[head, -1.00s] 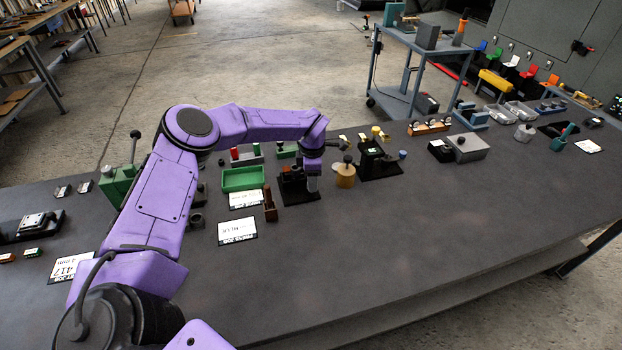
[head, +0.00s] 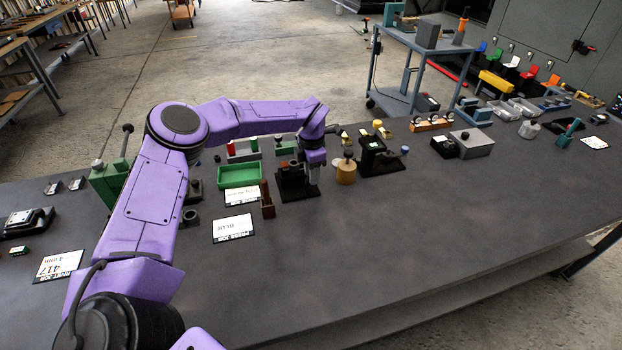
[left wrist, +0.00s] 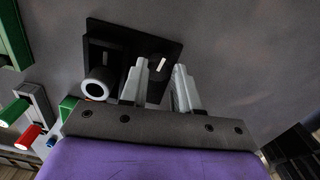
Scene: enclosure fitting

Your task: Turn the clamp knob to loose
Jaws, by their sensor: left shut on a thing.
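The clamp fixture (head: 292,190) is a black base on the table near the middle of the head view. In the left wrist view its black plate (left wrist: 176,52) carries a dark round clamp knob (left wrist: 158,66) with a white line, and a white-rimmed black cylinder (left wrist: 97,84) stands beside it. My left gripper (head: 317,175) reaches down over the right part of the fixture. In the left wrist view its two grey fingers (left wrist: 160,82) lie on either side of the knob, shut on it. The fingers hide much of the knob in the head view. My right gripper is not in view.
A green tray (head: 239,176) and a brown upright block (head: 267,203) stand left of the fixture. A tan cylinder (head: 346,172) and another black fixture (head: 382,160) stand close on its right. The table front (head: 390,240) is clear.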

